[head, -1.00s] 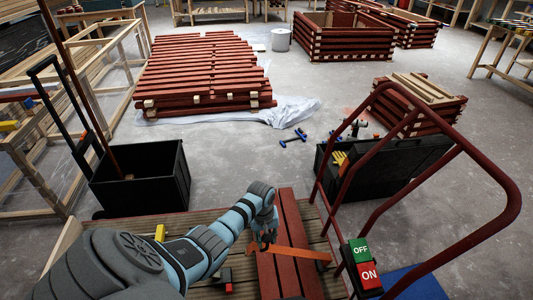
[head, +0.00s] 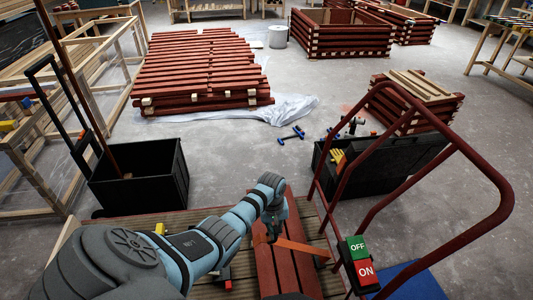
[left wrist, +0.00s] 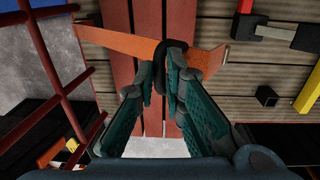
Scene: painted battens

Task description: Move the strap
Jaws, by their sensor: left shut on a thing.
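The strap (head: 300,247) is a flat orange band lying crosswise over red battens (head: 283,262) on the slatted deck in front of me. I cannot tell whether the strap touches the battens. My right gripper is not in view.
A dark red tubular rail with a green and red OFF/ON box (head: 361,258) stands right of the battens. A black bin (head: 140,178) is at left, a black toolbox (head: 385,165) at right. Stacked red battens (head: 205,75) lie on sheeting beyond.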

